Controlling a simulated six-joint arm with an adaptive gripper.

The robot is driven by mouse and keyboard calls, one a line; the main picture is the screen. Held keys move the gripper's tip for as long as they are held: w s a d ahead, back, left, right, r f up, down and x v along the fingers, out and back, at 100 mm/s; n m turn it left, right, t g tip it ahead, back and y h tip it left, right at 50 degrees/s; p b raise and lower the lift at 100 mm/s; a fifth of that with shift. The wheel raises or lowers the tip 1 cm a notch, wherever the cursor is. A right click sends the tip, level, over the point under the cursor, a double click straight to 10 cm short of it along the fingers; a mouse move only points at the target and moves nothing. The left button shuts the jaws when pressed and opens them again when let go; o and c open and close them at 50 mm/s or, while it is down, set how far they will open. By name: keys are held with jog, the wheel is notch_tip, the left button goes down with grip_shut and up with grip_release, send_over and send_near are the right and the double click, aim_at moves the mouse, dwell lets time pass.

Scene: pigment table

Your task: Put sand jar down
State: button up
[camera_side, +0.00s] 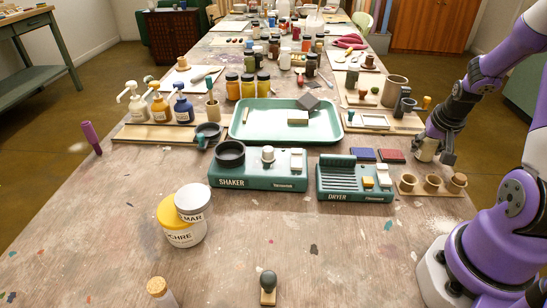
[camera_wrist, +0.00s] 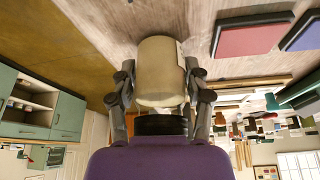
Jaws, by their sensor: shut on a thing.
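The sand jar (camera_side: 426,149) is a small beige cylinder near the right edge of the table in the side view. In the wrist view the sand jar (camera_wrist: 160,70) sits between both fingers, with a sliver of pale label on its right side. My gripper (camera_side: 435,148) is shut on it, and it also shows in the wrist view (camera_wrist: 161,88). The jar is close to the tabletop, but I cannot tell whether its base touches. The fingers hide part of it in the side view.
A red pad (camera_side: 391,156) and a blue pad (camera_side: 362,154) lie left of the jar. The dryer (camera_side: 352,196) is further left. Table space at the front is mostly clear.

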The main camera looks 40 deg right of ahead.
jog(key=shift+f, duration=0.15)
jog(key=o, duration=1.2)
jog(key=shift+r, duration=0.45)
jog(key=v, duration=1.1)
jog(key=a+r+n+t+y, duration=0.1)
jog(key=a+n, duration=0.2)
jog(key=a, duration=0.4)
jog(key=w+a+r+n+t+y, duration=0.1)
jog(key=a+n, duration=0.3)
jog(key=a, duration=0.4)
jog(key=w+a+r+n+t+y, duration=0.1)
jog(key=a+r+n, duration=0.2)
jog(key=a, duration=0.5)
jog(key=shift+w+r+n+y, duration=0.25)
jog(key=shift+n+y, duration=0.15)
